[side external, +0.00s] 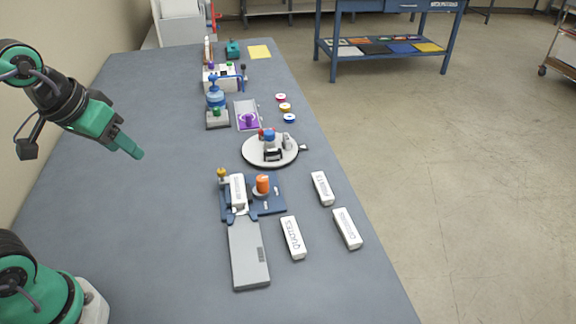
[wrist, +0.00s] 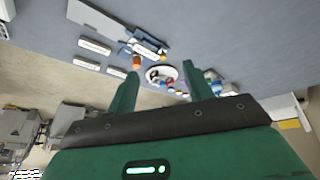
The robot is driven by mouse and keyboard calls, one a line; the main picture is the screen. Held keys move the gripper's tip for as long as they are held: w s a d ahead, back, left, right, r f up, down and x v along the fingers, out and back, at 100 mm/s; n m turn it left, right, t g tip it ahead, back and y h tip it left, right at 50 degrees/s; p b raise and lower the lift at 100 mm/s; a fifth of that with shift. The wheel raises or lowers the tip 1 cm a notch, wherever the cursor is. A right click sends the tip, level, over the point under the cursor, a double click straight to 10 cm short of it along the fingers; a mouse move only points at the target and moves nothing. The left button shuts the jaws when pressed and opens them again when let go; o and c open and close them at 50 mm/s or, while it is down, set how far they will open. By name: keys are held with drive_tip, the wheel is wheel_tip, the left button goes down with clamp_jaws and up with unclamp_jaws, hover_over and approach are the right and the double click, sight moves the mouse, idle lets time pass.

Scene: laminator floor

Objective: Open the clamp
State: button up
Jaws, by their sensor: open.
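A blue fixture plate (side external: 268,206) lies on the table in the side view, with an orange knob (side external: 262,184), a white labelled block (side external: 238,192) and a yellow-topped post (side external: 222,175) on it. A round white turntable (side external: 256,156) behind it carries a small device with blue, red and black parts (side external: 270,143). I cannot tell which of these is the clamp. My gripper (side external: 138,153) is in the air to their left, apart from everything. In the wrist view my gripper (wrist: 160,70) is open and empty, with the fixture (wrist: 150,38) and orange knob (wrist: 137,62) beyond its fingers.
A grey plate (side external: 248,255) extends forward from the fixture. White labelled blocks (side external: 293,238), (side external: 347,228) and (side external: 322,188) lie to its right. Farther back are a purple-knobbed plate (side external: 248,116), a blue-topped device (side external: 215,95) and small coloured rings (side external: 285,107). The table's left side is clear.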

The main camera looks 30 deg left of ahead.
drive_tip(key=w+d+n+g, duration=0.1)
drive_tip(key=w+d+n, duration=0.1)
drive_tip(key=w+n, duration=0.35)
drive_tip(key=n+g, duration=0.4)
drive_tip(key=n, duration=0.7)
hover_over(262, 178)
drive_tip(key=shift+m, duration=0.25)
wheel_tip(262, 178, down, 14)
drive_tip(key=shift+s+a+f, duration=0.1)
drive_tip(key=shift+f, duration=0.35)
drive_tip(key=shift+f, duration=0.2)
drive_tip(key=shift+f, duration=3.7)
drive_tip(key=c, duration=1)
